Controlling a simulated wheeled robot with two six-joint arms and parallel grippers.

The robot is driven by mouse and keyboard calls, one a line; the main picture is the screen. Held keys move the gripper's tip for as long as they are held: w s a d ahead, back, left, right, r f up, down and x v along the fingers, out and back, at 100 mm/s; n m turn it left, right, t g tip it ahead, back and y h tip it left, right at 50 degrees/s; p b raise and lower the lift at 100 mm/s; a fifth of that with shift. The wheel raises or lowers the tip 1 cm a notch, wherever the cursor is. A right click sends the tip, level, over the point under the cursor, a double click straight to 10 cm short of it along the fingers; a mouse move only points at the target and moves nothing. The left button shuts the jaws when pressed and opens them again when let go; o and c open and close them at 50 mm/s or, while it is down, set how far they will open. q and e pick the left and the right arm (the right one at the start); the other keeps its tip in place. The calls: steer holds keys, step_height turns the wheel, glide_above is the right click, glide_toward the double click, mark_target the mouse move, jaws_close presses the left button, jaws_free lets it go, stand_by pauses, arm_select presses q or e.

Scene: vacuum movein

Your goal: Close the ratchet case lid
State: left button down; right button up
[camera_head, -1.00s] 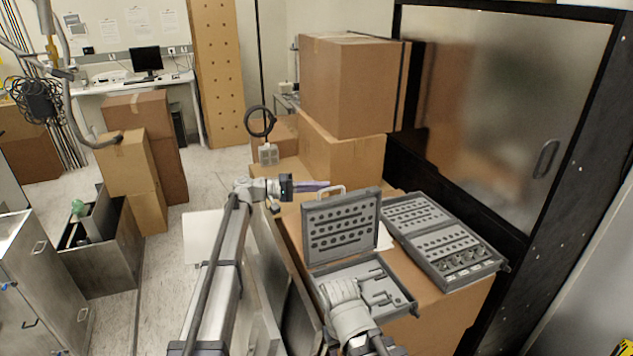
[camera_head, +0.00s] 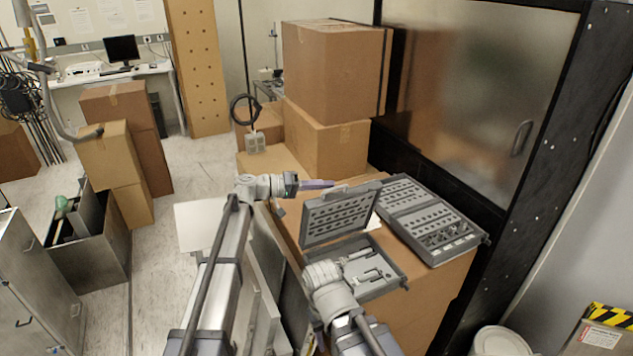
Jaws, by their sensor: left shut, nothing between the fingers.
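The lid's inner side shows rows of dark slots. Several small tools lie in the base, partly hidden by my right arm. My left gripper (camera_head: 318,184) is shut and empty, with its fingertips at the back of the lid near its top edge and handle. I cannot tell whether they touch.
A second grey case (camera_head: 425,218) lies open just right of the ratchet case. Both rest on a cardboard box (camera_head: 430,312). Larger boxes (camera_head: 335,70) stack behind, and a dark frosted-glass cabinet (camera_head: 470,90) stands at the right. A black cable coil (camera_head: 244,109) is behind.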

arm_select(q)
steer(key=s+d+f+m+t+y+b, duration=0.1)
steer(key=s+d+f+m+b, duration=0.2)
steer(key=s, duration=0.4)
steer(key=s+d+f+m+y+b, duration=0.1)
steer(key=s+d+f+m+b, duration=0.2)
steer(key=s, duration=0.5)
steer(key=s+d+f+m+b, duration=0.1)
steer(key=s+f+b, duration=0.1)
steer(key=f+b, duration=0.2)
steer(key=s+d+f+m+t+b, duration=0.1)
steer(key=s+f+b, duration=0.2)
steer(key=f+b, duration=0.2)
steer(key=s+d+f+m+b, duration=0.1)
steer(key=s+f+b, duration=0.1)
steer(key=f+b, duration=0.3)
step_height(320, 180, down, 3)
steer(key=shift+s+d+f+m, duration=0.2)
steer(key=shift+s+m, duration=0.1)
steer(key=shift+m, duration=0.1)
steer(key=shift+s, duration=0.1)
steer(key=p+v, duration=0.1)
steer(key=v, duration=0.6)
steer(key=shift+s+a+r+t+y, duration=0.2)
steer(key=shift+a+t+y, duration=0.1)
